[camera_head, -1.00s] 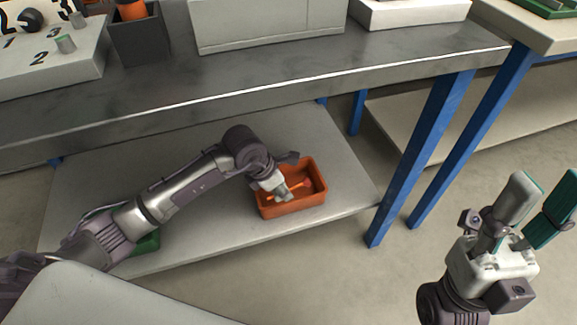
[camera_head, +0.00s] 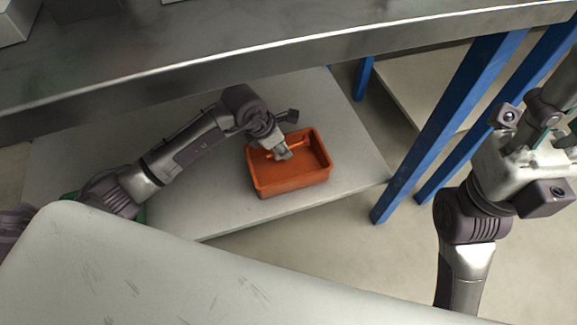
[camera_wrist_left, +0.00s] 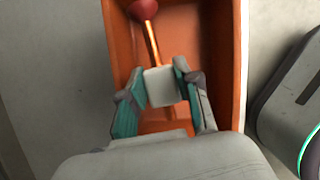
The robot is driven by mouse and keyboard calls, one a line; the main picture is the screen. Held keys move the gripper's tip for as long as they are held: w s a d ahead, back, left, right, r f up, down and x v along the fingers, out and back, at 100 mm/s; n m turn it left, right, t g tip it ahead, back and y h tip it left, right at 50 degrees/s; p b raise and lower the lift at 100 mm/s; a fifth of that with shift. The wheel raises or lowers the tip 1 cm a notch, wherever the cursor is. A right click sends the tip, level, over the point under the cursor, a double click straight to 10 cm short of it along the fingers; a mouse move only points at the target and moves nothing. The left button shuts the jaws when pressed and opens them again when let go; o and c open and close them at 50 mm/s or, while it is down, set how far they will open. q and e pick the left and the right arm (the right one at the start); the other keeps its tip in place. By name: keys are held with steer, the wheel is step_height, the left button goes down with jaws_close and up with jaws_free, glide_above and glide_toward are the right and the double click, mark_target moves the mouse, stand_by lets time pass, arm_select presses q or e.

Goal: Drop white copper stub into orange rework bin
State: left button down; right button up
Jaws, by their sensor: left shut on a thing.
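The orange rework bin (camera_head: 312,180) sits on the lower shelf in the head view, and its wall also shows in the left wrist view (camera_wrist_left: 219,55). My left gripper (camera_head: 283,153) reaches over the bin's opening. In the left wrist view, its teal-padded fingers (camera_wrist_left: 160,92) are shut on the white block of the stub (camera_wrist_left: 160,87). A copper rod with a red end (camera_wrist_left: 151,40) runs up from behind this block; I cannot tell whether they are joined. My right gripper (camera_head: 560,110) is at the right edge, its fingertips cut off, with nothing seen in it.
The lower shelf (camera_head: 215,210) is clear around the bin. The metal tabletop (camera_head: 230,45) hangs above it, over my left arm. Blue table legs (camera_head: 440,130) stand right of the bin. A grey rounded object (camera_wrist_left: 285,105) is right of the bin in the wrist view.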

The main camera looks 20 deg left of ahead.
arm_select(q)
steer(key=shift+f, duration=0.1)
steer(key=c, duration=0.7)
jaws_free()
steer(key=v, duration=1.2)
steer(key=shift+w, duration=0.1)
